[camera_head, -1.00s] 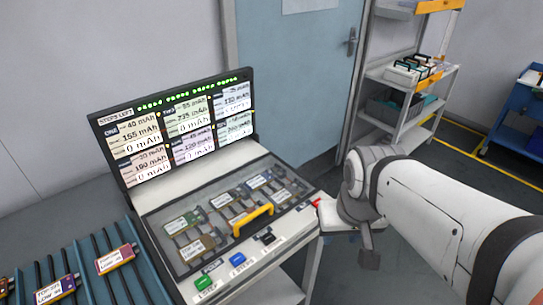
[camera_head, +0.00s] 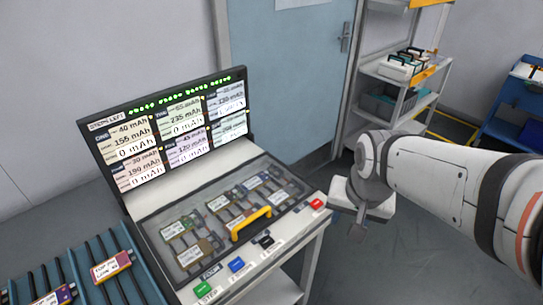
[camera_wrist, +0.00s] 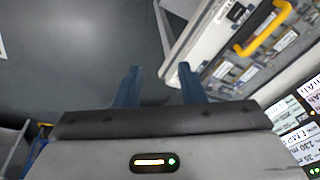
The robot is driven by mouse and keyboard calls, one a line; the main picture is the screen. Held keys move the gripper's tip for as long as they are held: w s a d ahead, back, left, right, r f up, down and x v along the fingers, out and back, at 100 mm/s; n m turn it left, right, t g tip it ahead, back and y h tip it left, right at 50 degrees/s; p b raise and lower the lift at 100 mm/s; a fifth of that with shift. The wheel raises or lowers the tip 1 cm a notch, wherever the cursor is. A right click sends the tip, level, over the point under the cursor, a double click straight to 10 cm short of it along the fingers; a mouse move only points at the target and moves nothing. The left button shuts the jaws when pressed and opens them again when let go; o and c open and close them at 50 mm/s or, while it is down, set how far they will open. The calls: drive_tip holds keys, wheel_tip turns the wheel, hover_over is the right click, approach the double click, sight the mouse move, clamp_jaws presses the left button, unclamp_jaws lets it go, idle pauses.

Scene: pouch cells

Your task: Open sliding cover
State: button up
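The sliding cover (camera_head: 203,257) is a clear panel over the tester's bay, with several pouch cells visible under it. Its yellow handle (camera_head: 251,224) sits near the front edge; it also shows in the wrist view (camera_wrist: 263,28). The cover looks closed over the cells. My gripper (camera_head: 359,228) hangs to the right of the tester, apart from it. In the wrist view my gripper (camera_wrist: 158,72) has its two blue fingers spread with nothing between them, above bare floor. The handle lies up and right of the fingers there.
Green (camera_head: 203,287), blue (camera_head: 236,265), black (camera_head: 265,242) and red (camera_head: 316,204) buttons line the tester's front edge. A screen (camera_head: 175,128) stands behind the bay. A blue rack (camera_head: 88,268) with cells is at left. A shelf cart (camera_head: 398,105) stands at back right.

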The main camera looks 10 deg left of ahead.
drive_tip(key=w+a+f+m+p, duration=0.25)
drive_tip(key=w+a, duration=0.35)
drive_tip(key=a, duration=0.6)
drive_tip(key=m+g+y, duration=0.1)
drive_tip(key=m, duration=0.3)
approach(252, 218)
drive_tip(key=f, duration=0.1)
drive_tip(key=shift+w+a+f+p, duration=0.15)
drive_tip(key=shift+w+a+f, duration=0.05)
drive_tip(key=shift+f, duration=0.95)
drive_tip(key=shift+w+a+f+p, duration=0.2)
drive_tip(key=shift+f, duration=1)
drive_tip(key=shift+w+a+f+p, duration=0.15)
drive_tip(key=shift+w+a+f, duration=0.05)
drive_tip(key=shift+f, duration=0.95)
drive_tip(key=shift+c, duration=0.5)
clamp_jaws()
